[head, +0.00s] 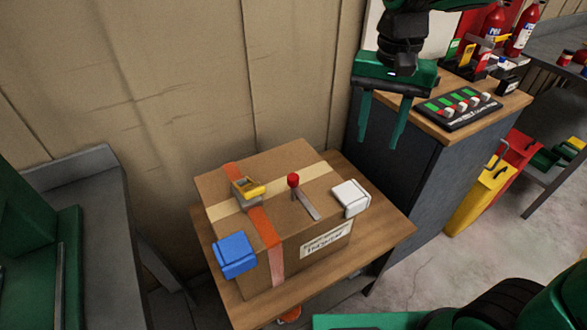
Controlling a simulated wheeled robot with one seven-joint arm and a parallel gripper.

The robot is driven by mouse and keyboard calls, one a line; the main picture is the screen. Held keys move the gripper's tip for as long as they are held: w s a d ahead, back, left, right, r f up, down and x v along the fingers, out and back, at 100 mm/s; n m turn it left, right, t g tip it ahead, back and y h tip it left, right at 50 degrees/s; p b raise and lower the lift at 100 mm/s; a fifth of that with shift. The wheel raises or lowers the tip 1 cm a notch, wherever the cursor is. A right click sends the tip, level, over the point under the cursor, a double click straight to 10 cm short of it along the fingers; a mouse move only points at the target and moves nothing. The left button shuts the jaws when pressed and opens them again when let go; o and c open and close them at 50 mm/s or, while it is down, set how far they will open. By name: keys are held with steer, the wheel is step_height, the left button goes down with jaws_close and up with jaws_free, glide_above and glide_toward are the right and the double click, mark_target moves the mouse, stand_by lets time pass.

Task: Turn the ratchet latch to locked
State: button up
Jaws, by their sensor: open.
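A cardboard box (215,187) stands on a small wooden table (380,232), with an orange strap (262,228) running over its top and down its front. A yellow and grey ratchet latch (248,190) sits on the strap on top of the box. A grey lever (306,206) with a red knob (293,180) stands to its right on the box. My gripper (382,143) is open and empty, with its two green fingers pointing down. It hangs in the air above and to the right of the box, apart from the latch.
A blue block (235,255) and a white block (350,198) sit at the box's edges. A dark cabinet (400,185) with a wooden top stands behind at right, bearing a switch panel (456,108). A grey bench (75,175) stands at left. A beige wall closes the back.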

steer(key=n, duration=0.1)
glide_above(293, 176)
step_height(293, 176, down, 10)
steer(key=shift+f, duration=0.1)
jaws_close()
